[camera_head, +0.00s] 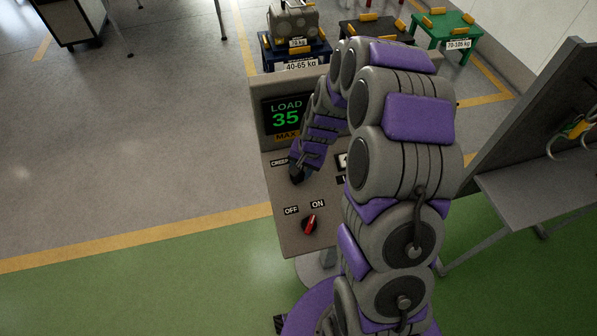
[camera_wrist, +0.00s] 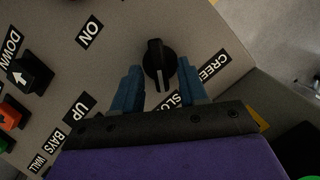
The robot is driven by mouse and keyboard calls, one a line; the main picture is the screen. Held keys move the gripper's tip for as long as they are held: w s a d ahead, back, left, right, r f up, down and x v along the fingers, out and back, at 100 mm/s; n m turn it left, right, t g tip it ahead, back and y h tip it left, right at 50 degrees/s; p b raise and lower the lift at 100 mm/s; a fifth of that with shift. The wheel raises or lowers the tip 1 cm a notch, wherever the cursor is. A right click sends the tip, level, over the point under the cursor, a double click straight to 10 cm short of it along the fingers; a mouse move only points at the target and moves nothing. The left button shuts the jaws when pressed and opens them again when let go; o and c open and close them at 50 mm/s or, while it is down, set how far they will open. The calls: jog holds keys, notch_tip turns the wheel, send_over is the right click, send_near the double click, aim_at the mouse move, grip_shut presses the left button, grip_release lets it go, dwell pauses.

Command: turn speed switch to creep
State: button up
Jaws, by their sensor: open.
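The speed switch (camera_wrist: 158,58) is a black round knob with a raised grip and a white mark, on the grey panel. In the wrist view its mark points down, towards my gripper's palm. The CREEP label (camera_wrist: 214,68) is to its lower right and the SLOW label (camera_wrist: 172,103) lies below, both partly hidden by my gripper. My gripper (camera_wrist: 159,68) is open, with one blue finger on each side of the knob; contact cannot be told. In the head view my gripper (camera_head: 297,174) hides the knob beside the CREEP label (camera_head: 279,162).
A display (camera_head: 287,115) reads LOAD 35 above the switches. A red OFF/ON switch (camera_head: 309,225) is lower on the panel. Black (camera_wrist: 29,73) and red (camera_wrist: 12,115) buttons are at the wrist view's left. A grey bench (camera_head: 535,198) stands right; floor is free at left.

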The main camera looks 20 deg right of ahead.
jog(key=shift+x, duration=1.35)
grip_shut()
